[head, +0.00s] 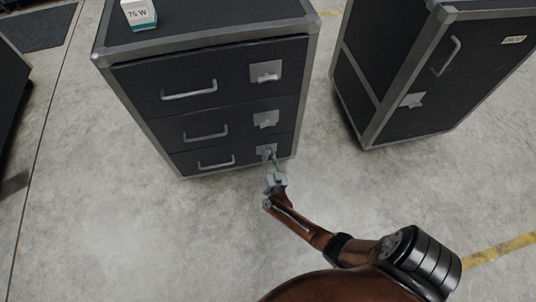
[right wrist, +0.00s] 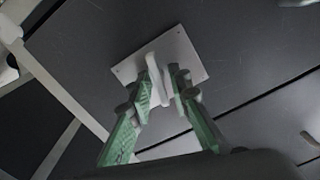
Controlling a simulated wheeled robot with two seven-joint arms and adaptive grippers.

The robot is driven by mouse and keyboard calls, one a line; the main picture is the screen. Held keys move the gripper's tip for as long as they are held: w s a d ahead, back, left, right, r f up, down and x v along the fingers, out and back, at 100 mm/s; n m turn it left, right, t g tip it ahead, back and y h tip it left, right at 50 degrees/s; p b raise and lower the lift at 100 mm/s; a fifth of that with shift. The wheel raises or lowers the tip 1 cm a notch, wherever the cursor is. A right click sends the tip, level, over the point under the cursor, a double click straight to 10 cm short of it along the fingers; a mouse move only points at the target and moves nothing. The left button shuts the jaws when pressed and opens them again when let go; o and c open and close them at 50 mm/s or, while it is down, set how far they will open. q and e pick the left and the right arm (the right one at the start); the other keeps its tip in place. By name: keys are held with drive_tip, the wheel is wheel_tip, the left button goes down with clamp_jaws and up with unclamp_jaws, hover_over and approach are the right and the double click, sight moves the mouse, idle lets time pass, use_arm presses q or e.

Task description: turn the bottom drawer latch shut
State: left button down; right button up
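The black drawer cabinet (head: 185,108) has three drawers, each with a bar handle and a pale latch plate at its right. The bottom drawer latch (head: 262,150) is partly hidden by my right gripper (head: 271,160). In the right wrist view, the latch's square plate (right wrist: 191,52) lies flat on the dark drawer front, with its pale lever (right wrist: 160,82) standing out. My left gripper is not in view.
The middle latch (head: 265,119) and top latch (head: 266,72) sit straight above. The bottom drawer handle (head: 216,164) is left of my gripper. A second black case (head: 430,90) stands to the right. A small white box (head: 139,13) is on the cabinet top. The concrete floor in front is clear.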

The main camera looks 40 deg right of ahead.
clamp_jaws()
